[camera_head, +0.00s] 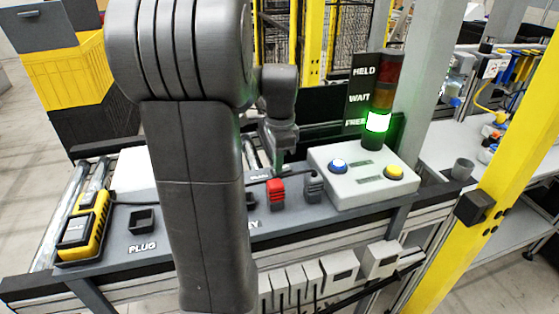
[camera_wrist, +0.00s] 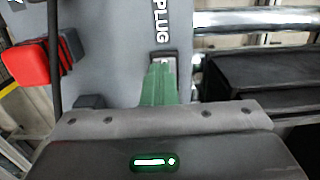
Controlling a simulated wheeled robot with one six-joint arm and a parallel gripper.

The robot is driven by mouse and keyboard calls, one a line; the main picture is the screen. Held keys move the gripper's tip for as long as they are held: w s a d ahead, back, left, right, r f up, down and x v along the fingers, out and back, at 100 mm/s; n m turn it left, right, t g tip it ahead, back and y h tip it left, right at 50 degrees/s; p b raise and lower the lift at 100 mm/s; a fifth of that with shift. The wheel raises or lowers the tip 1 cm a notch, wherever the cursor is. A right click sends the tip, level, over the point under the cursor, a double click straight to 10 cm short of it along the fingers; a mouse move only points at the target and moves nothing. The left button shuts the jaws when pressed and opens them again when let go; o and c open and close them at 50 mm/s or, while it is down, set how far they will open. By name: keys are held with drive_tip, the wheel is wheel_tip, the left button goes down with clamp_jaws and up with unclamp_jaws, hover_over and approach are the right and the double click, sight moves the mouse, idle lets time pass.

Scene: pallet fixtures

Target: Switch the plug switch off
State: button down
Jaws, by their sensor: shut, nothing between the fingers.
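My gripper (camera_head: 280,163) is at the right of the panel in the head view, pointing down behind a red block (camera_head: 276,190). In the wrist view its green fingers (camera_wrist: 163,72) are shut and empty. Their tips overlap a small dark-framed fitting (camera_wrist: 164,56) beside PLUG lettering (camera_wrist: 158,20); I cannot tell whether they touch it. The fingers hide part of this fitting, so its switch position cannot be told. The red block also shows in the wrist view (camera_wrist: 35,65).
A grey block (camera_head: 313,187) stands beside the red one. A pale box (camera_head: 345,195) carries a blue (camera_head: 337,166) and a yellow button (camera_head: 395,173). The light tower (camera_head: 378,122) glows green by FREE. A yellow-black device (camera_head: 82,230) lies left. My arm hides the panel's middle.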

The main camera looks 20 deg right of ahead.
sight(285, 169)
drive_tip(key=shift+s+d+f, duration=0.15)
drive_tip(key=shift+f, duration=0.1)
drive_tip(key=shift+d+p, duration=0.4)
drive_tip(key=shift+d, duration=0.15)
drive_tip(key=shift+r, duration=0.15)
wheel_tip(285, 169, up, 14)
drive_tip(key=shift+d, duration=0.2)
idle(0.4)
